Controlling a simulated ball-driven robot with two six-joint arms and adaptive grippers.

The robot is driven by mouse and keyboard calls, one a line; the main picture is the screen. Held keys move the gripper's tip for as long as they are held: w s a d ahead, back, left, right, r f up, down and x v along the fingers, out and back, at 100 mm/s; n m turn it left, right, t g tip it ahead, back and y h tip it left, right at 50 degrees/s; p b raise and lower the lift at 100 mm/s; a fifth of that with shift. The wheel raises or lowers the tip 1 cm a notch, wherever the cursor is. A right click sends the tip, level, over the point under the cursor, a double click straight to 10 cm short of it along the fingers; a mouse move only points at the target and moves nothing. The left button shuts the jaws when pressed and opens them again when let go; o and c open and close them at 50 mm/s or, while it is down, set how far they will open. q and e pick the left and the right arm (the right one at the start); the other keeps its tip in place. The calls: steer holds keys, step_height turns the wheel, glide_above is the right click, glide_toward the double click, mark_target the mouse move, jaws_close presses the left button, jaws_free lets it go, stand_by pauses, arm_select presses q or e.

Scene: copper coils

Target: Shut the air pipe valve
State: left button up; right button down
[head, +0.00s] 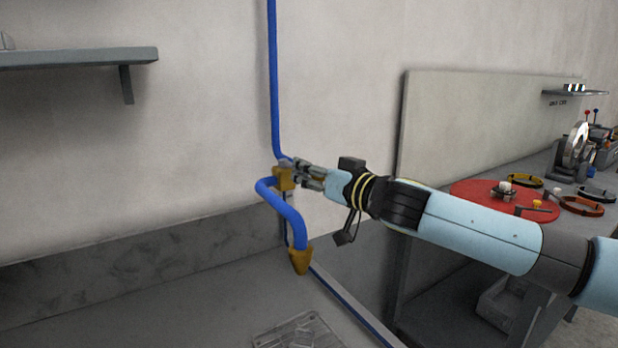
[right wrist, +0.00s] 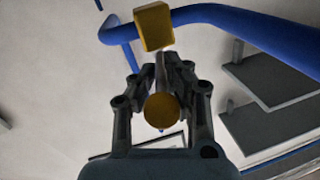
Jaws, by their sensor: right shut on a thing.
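The air pipe valve is a small yellow block (head: 284,178) on the blue air pipe (head: 274,80) that runs down the wall. My right gripper (head: 300,170) reaches it from the right. In the right wrist view the yellow block (right wrist: 154,27) is just beyond my fingertips (right wrist: 163,85). A grey lever (right wrist: 162,68) runs from it between my fingers, and a round yellow piece (right wrist: 162,110) shows between them. My right gripper is shut on the valve lever; the exact finger contact is partly hidden. My left gripper is not in view.
Below the valve the blue pipe bends down to a yellow nozzle (head: 302,261) over the grey bench (head: 150,300). A metal plate (head: 298,332) lies at the front. A shelf (head: 80,57) is at upper left. A red disc (head: 475,195) with coils sits on the right bench.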

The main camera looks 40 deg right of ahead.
steer(key=shift+a+f+m+h+b, duration=0.1)
steer(key=shift+a+m+h+b, duration=0.2)
steer(key=shift+h, duration=0.35)
steer(key=shift+a+r+m+h+b, duration=0.15)
steer(key=shift+m+h+b, duration=0.1)
steer(key=shift+m+h, duration=0.3)
steer(key=shift+a+f+m+h+b, duration=0.15)
steer(key=shift+a+m+h+b, duration=0.15)
steer(key=shift+h, duration=0.4)
steer(key=c, duration=1.4)
jaws_free()
steer(key=shift+d+f, duration=0.1)
steer(key=shift+d, duration=0.1)
steer(key=shift+a, duration=0.3)
steer(key=s, duration=0.4)
steer(key=s+a, duration=0.1)
steer(key=s, duration=0.2)
steer(key=s+a, duration=0.1)
steer(key=s, duration=0.3)
steer(key=shift+s+a, duration=0.15)
steer(key=shift+s, duration=0.2)
